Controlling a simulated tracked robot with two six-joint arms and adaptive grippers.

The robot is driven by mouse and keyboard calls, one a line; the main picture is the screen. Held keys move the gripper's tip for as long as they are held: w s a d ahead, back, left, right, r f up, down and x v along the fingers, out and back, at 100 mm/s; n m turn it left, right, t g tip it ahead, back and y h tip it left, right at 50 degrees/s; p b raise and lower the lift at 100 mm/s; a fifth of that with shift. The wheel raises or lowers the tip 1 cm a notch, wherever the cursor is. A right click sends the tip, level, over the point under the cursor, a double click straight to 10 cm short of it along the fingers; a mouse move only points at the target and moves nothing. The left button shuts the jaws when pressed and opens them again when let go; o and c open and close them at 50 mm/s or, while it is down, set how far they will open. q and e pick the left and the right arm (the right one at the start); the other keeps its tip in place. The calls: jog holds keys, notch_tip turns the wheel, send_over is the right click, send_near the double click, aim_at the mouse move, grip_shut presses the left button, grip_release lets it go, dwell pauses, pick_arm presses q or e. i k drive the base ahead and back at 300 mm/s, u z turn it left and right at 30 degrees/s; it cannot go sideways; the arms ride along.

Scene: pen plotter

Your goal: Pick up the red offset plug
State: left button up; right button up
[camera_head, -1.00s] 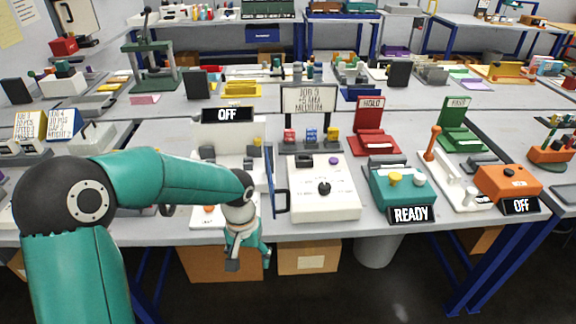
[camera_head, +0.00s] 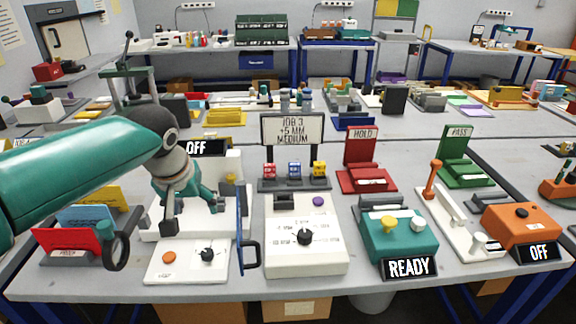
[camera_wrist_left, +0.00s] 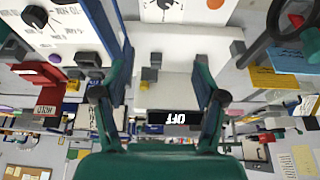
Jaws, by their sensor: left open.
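The red offset plug (camera_head: 270,170) stands upright at the left end of a dark rack (camera_head: 290,184), beside a blue plug (camera_head: 294,170) and a yellow plug (camera_head: 319,168). I cannot make out the red plug in the left wrist view. My left gripper (camera_head: 192,207) is open and empty, over the white machine left of the rack, apart from the plugs. Its two fingers show spread in the left wrist view (camera_wrist_left: 161,65), with the white machine (camera_wrist_left: 170,45) between and beyond them. My right gripper is not in view.
A blue handle frame (camera_head: 243,235) stands between my left gripper and the white dial box (camera_head: 305,255). A sign (camera_head: 292,132) rises behind the rack. A red HOLD stand (camera_head: 362,160) and a teal READY box (camera_head: 395,235) are to the right. Colored cards (camera_head: 68,240) stand at left.

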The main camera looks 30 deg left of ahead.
aim_at(269, 168)
jog(key=i, duration=1.05)
jog(key=u, duration=0.1)
